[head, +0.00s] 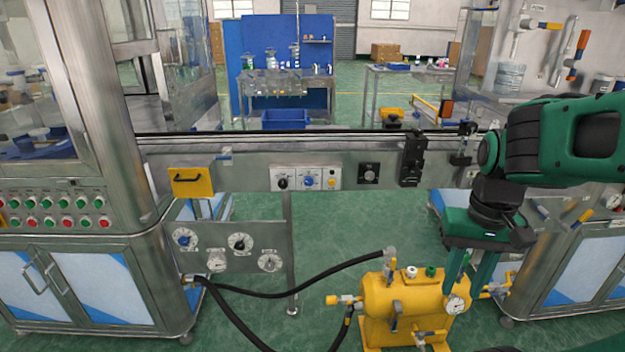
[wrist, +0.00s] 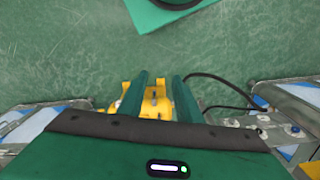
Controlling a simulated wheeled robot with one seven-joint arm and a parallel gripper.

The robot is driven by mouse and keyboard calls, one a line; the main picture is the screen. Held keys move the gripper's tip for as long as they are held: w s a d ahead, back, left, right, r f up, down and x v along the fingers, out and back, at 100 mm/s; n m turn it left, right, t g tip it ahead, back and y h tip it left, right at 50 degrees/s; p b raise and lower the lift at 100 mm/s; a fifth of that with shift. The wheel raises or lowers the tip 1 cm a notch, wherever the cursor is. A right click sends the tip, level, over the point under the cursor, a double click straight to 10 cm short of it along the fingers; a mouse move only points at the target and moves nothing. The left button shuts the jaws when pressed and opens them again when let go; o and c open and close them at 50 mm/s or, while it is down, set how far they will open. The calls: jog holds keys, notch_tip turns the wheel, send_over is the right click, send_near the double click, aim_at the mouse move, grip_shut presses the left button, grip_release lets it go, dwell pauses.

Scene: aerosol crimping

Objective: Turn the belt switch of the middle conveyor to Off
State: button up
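The middle conveyor (head: 350,155) runs across the head view between two steel machines. On its front a white control panel (head: 297,179) carries a black knob (head: 283,183), a blue knob (head: 309,182) and a yellow button (head: 331,183). To their right is a dark square plate with a round knob (head: 369,173). Labels are too small to read, so I cannot tell which knob is the belt switch or its setting. My gripper (head: 468,285) points down, right of and below these knobs, apart from them. Its two green fingers also show apart and empty in the wrist view (wrist: 160,82).
A yellow tank (head: 400,305) with valves and a gauge stands on the floor below my gripper, with black hoses (head: 300,291) running left. A lower panel (head: 232,247) with dials hangs under the conveyor's left end. A black bracket (head: 411,160) projects right of the knobs.

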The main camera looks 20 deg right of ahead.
jog(key=shift+w+a, duration=0.35)
jog(key=shift+w, duration=0.25)
jog(key=o, duration=0.4)
jog(key=w+d+f+m+h, duration=0.15)
jog(key=w+d, duration=0.25)
jog(key=w, duration=0.4)
jog(key=w+d+f+m+h, duration=0.1)
jog(key=w+d+f+h, duration=0.2)
jog(key=w+d, duration=0.35)
jog(key=w+a+f+t+h, duration=0.1)
jog(key=w+t+h, duration=0.15)
jog(key=w, duration=0.65)
jog(key=w+a+f+t+h, duration=0.2)
jog(key=w+h, duration=0.1)
jog(key=w, duration=0.5)
jog(key=n+t+y, duration=0.5)
jog(key=n+t, duration=0.6)
jog(key=t, duration=0.2)
send_near(282, 185)
jog(key=x, duration=0.8)
jog(key=shift+w+d, duration=0.1)
